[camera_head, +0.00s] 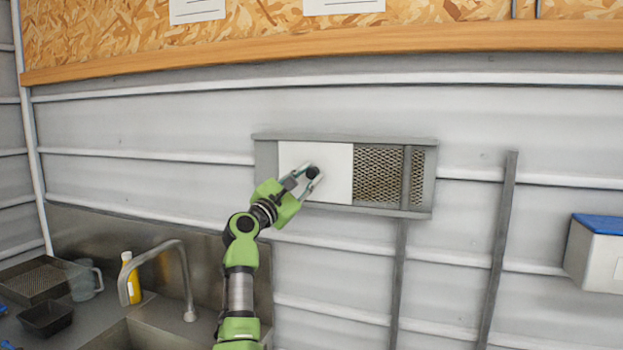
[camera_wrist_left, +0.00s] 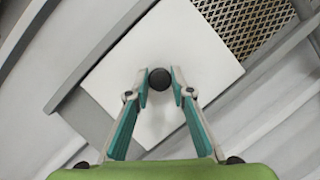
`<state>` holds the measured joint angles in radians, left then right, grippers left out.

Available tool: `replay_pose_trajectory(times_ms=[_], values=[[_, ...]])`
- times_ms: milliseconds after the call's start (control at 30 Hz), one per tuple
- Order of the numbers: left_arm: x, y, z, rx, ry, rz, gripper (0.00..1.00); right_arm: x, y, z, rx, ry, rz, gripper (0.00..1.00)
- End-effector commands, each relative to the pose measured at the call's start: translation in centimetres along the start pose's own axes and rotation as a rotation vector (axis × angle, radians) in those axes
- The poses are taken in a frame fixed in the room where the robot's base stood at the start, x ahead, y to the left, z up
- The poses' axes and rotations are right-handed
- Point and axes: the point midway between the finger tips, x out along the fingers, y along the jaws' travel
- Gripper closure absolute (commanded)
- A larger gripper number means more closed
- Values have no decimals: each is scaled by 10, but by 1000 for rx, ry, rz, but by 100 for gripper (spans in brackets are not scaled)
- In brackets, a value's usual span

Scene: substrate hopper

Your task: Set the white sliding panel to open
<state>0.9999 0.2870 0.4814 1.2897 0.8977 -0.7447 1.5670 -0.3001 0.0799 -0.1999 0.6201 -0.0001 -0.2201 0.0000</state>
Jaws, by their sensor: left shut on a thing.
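The white sliding panel (camera_head: 335,165) sits in a grey metal frame (camera_head: 345,139) on the wall in the head view. It covers the left and middle part of the frame, with a narrow grey strip bare at its left. A mesh grille (camera_head: 378,175) shows uncovered to its right. A round black knob (camera_wrist_left: 160,79) stands on the panel. My left gripper (camera_head: 309,175) is at the panel; in the left wrist view its two fingers (camera_wrist_left: 160,85) are closed on the knob from both sides. My right gripper is not in view.
A sink with a curved tap (camera_head: 185,270), a yellow bottle (camera_head: 130,279), a clear jug (camera_head: 85,281) and black trays (camera_head: 45,317) are at the lower left. A white box with a blue lid (camera_head: 595,255) is at the right.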

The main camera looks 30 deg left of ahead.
Motion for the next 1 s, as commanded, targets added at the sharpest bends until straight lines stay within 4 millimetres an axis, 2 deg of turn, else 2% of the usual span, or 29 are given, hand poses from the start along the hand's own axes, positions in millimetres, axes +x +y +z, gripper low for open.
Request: replay_pose_trajectory(times_ms=[67, 100, 133, 167, 467, 633, 767, 1000], values=[[0, 0, 0, 1, 1, 0, 100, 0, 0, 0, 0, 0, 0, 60], [0, 0, 0, 1, 1, 0, 71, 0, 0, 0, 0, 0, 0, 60], [0, 0, 0, 1, 1, 0, 63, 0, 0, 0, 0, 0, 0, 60], [0, 0, 0, 1, 1, 0, 62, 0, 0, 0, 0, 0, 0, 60], [0, -1, 0, 0, 1, 0, 62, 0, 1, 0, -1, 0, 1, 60], [-8, -1, 0, 1, 0, 0, 62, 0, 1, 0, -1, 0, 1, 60], [-24, -1, -1, 2, 2, 1, 62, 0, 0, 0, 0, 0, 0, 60], [-67, -1, -1, 2, 2, 0, 62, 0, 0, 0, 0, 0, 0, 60]])
